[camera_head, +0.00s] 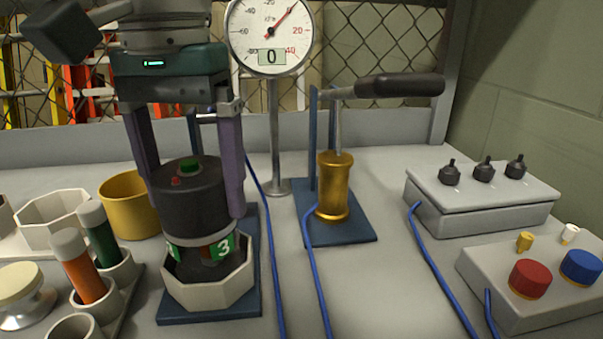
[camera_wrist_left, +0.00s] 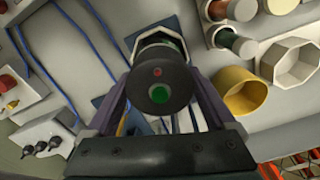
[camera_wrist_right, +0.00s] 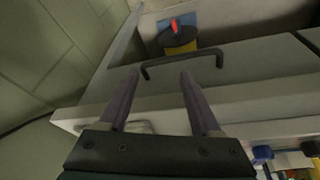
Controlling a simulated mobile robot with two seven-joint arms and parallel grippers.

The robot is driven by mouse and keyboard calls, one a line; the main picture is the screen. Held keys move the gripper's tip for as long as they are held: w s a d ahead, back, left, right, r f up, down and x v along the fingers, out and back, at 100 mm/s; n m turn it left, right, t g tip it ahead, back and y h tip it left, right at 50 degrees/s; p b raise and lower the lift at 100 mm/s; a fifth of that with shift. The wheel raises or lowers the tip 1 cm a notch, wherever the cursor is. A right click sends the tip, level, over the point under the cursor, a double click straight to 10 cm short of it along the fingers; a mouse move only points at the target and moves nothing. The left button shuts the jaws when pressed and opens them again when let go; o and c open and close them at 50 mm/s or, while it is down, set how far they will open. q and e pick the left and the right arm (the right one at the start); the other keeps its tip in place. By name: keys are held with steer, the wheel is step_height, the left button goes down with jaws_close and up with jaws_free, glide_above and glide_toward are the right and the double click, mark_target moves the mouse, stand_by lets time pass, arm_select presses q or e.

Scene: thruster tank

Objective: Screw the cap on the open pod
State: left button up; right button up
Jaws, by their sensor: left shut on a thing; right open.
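My left gripper (camera_head: 192,205) is shut on a dark round cap (camera_head: 185,190) with a green button and a small red dot on top. The cap is upright, above the white octagonal holder (camera_head: 210,293). Below it is the pod (camera_head: 218,250), with green labels, one marked 3, standing in the holder. A grey metal band shows between cap and pod; I cannot tell whether the threads are engaged. The left wrist view looks down on the cap (camera_wrist_left: 158,85), with a finger on each side. My right gripper (camera_wrist_right: 160,76) is open and empty, near a dark bar handle (camera_wrist_right: 180,58).
A brass pump (camera_head: 334,190) with a black lever and a gauge (camera_head: 270,35) on a post stand to the right. Blue hoses cross the table. A yellow cup (camera_head: 128,205) and a rack with orange (camera_head: 80,270) and green tubes are left. Control boxes (camera_head: 480,200) sit right.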

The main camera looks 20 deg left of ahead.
arm_select(q)
steer(key=shift+f+m+b, duration=0.1)
steer(key=shift+m+b, duration=0.25)
steer(key=shift+m, duration=0.95)
steer(key=o, duration=1)
steer(key=shift+c, duration=0.2)
